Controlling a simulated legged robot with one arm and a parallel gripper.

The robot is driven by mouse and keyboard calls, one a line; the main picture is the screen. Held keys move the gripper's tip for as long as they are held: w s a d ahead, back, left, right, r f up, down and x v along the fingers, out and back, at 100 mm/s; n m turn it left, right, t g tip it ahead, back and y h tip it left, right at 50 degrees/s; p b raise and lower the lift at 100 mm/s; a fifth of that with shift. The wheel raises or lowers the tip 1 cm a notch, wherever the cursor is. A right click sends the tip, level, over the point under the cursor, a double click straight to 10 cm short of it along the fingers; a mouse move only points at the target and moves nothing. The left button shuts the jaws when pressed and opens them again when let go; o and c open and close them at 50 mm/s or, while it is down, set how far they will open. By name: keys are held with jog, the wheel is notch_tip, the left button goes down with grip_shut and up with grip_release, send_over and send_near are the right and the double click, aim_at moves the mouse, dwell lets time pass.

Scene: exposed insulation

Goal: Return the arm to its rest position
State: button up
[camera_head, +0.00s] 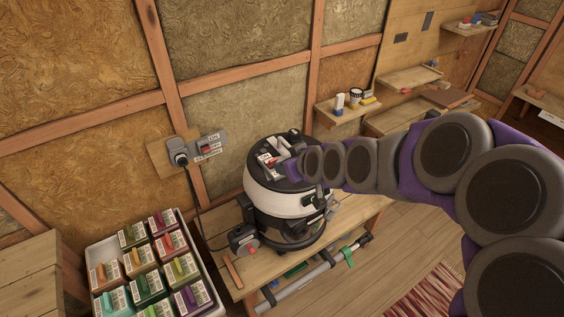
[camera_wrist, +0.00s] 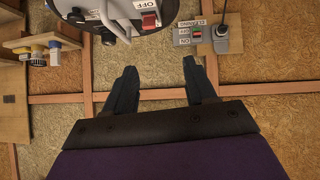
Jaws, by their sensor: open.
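My arm (camera_head: 400,165) reaches in from the right in the head view, its end at the top of a black and white canister vacuum (camera_head: 285,203). My gripper (camera_wrist: 157,85) shows in the wrist view with its two dark fingers apart and nothing between them. The vacuum's top with a red switch (camera_wrist: 149,20) marked OFF lies just beyond the fingertips in that view. In the head view the fingers are hard to make out against the vacuum's top.
The vacuum stands on a low wooden bench (camera_head: 225,262). A wall outlet (camera_head: 211,147) with a plugged-in black cord is behind it. A white crate (camera_head: 104,250) of colored boxes stands at lower left. Wall shelves (camera_head: 347,110) hold small items. Floor (camera_head: 392,245) is open at lower right.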

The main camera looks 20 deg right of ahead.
jog(key=s+m+g+h, duration=0.1)
jog(key=s+g, duration=0.5)
jog(key=s, duration=1.1)
jog(key=s+a+f+m+g+h, duration=0.1)
jog(key=s+g, duration=0.4)
jog(key=s, duration=1.2)
jog(key=shift+a+m+g, duration=0.15)
jog(key=shift+m+g, duration=0.25)
jog(key=shift+m, duration=0.5)
jog(key=shift+a, duration=0.1)
jog(key=shift+a, duration=0.25)
jog(key=shift+d, duration=0.15)
